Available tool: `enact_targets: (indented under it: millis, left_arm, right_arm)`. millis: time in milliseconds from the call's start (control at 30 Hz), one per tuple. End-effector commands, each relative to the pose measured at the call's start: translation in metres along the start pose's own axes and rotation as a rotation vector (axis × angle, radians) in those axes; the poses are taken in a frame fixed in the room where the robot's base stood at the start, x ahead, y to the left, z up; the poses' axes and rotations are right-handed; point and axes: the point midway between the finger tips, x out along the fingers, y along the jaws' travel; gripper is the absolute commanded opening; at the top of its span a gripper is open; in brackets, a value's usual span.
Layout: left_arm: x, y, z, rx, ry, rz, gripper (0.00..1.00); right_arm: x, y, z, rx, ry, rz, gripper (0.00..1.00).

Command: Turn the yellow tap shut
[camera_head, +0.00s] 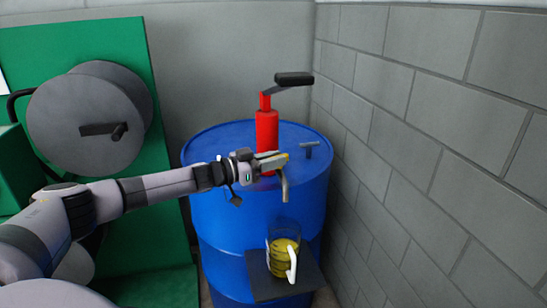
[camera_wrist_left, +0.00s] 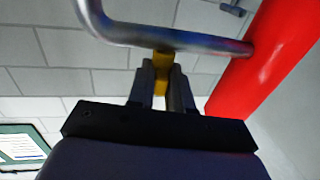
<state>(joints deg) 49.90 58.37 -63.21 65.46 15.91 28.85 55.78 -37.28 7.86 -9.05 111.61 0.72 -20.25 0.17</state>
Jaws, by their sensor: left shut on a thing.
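The yellow tap (camera_wrist_left: 162,80) shows in the left wrist view between my left gripper's fingers, just below a bent metal spout pipe (camera_wrist_left: 150,36). My left gripper (camera_wrist_left: 162,84) is shut on the tap. A red pump (camera_head: 267,135) with a black-gripped crank stands on the drum. My fingers hide most of the tap. My right gripper is not in view.
A blue drum (camera_head: 225,240) stands by a grey block wall (camera_head: 430,140) close on the right. A jug (camera_head: 281,262) holding yellow liquid stands on a dark shelf (camera_head: 258,283) below the spout. A green machine (camera_head: 165,200) with a grey drum fills the left.

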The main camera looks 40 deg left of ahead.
Motion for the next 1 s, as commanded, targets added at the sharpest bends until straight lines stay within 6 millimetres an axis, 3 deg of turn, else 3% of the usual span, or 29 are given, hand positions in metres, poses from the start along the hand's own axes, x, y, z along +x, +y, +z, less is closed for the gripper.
enact_targets:
  millis: [500,1000]
  left_arm:
    - [0.0007,-0.0037,0.0014,0.000,-0.001,0.187,0.00]
    - [0.0005,-0.0035,0.0011,0.000,-0.001,0.218,0.00]
  right_arm:
    - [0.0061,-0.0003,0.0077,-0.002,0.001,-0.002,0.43]
    - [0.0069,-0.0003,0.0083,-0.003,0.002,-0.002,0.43]
